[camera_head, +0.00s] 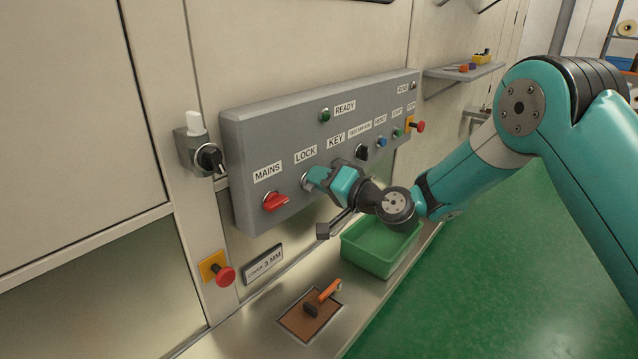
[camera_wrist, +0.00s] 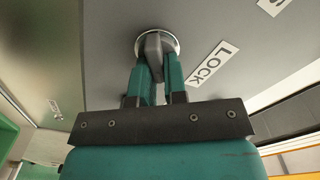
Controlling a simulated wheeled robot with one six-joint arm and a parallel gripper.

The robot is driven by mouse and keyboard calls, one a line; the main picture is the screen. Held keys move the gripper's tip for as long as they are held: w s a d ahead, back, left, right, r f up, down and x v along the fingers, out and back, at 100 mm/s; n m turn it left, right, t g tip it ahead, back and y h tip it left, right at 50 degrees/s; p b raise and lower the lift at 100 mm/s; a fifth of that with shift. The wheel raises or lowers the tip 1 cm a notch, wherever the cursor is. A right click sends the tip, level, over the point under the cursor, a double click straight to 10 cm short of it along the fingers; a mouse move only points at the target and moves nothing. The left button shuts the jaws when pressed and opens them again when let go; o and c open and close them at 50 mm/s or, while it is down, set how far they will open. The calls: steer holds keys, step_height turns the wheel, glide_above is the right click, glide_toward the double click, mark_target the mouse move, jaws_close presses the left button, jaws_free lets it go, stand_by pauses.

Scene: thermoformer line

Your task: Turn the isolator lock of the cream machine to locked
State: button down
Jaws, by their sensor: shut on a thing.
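The cream machine carries a grey control panel (camera_head: 295,140) with a lock label (camera_head: 305,155). The isolator lock (camera_wrist: 153,46) is a grey knob on a round silver base, next to its label (camera_wrist: 212,64) in the wrist view. My gripper (camera_wrist: 158,72) is shut on the knob, one teal finger on each side. In the head view my gripper (camera_head: 312,180) reaches the panel below the lock label and hides most of the lock. Which position the lock points to cannot be told.
A red mains switch (camera_head: 275,202) is left of my gripper, and a black knob (camera_head: 362,152) is to the right. A green bin (camera_head: 372,262) stands below my wrist. A red emergency button (camera_head: 224,276) sticks out lower left. An orange-handled tool (camera_head: 328,291) lies on the ledge.

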steer(key=m, duration=0.3)
steer(key=shift+w+d+f+m, duration=0.1)
steer(key=shift+w+f+m, duration=0.1)
steer(key=shift+m, duration=0.1)
steer(key=shift+f+m, duration=0.25)
steer(key=shift+m, duration=1.45)
steer(key=c, duration=1.2)
jaws_free()
steer(key=shift+d, duration=0.1)
steer(key=shift+o, duration=0.2)
steer(key=shift+s, duration=0.1)
